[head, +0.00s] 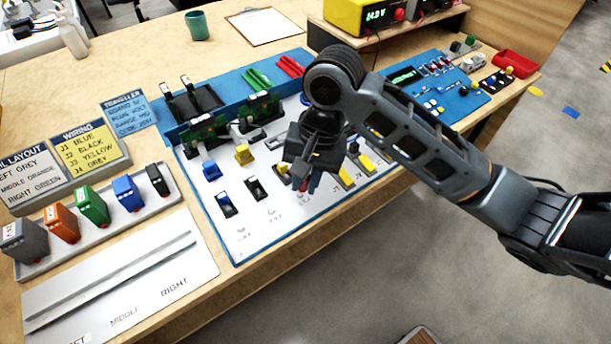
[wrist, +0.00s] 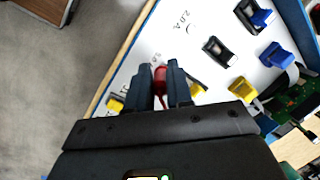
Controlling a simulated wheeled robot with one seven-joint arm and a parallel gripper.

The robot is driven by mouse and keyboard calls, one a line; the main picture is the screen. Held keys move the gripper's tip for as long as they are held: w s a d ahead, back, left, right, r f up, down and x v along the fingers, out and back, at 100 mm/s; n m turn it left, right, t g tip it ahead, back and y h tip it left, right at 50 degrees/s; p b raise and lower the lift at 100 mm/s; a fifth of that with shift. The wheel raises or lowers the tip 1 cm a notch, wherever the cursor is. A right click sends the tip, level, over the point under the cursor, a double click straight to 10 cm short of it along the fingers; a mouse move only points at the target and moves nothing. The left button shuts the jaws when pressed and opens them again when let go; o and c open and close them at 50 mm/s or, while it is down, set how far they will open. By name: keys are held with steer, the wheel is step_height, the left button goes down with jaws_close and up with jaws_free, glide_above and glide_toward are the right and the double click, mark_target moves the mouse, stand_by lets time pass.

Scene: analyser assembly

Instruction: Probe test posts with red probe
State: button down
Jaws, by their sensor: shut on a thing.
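My gripper (head: 308,178) is over the right front part of the white assembly board (head: 232,238), pointing down. In the wrist view my gripper (wrist: 160,82) is shut on the red probe (wrist: 160,88), whose red body shows between the two fingers. The probe's tip and any test post under it are hidden, so I cannot tell whether they touch. Yellow parts (wrist: 116,103) lie on the board on both sides of the fingers. A black socket (wrist: 217,50) and a blue connector (wrist: 277,56) are farther to the right in the wrist view.
A blue meter panel (head: 450,100) is behind my arm, with a red tray (head: 516,63) at the far right. Coloured modules (head: 92,205) stand in a rack at left, beside sign blocks (head: 86,150). A yellow power supply (head: 358,14) is at the back.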

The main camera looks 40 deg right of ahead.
stand_by(0.3)
step_height(320, 180, up, 6)
steer(key=p, duration=0.6)
stand_by(1.6)
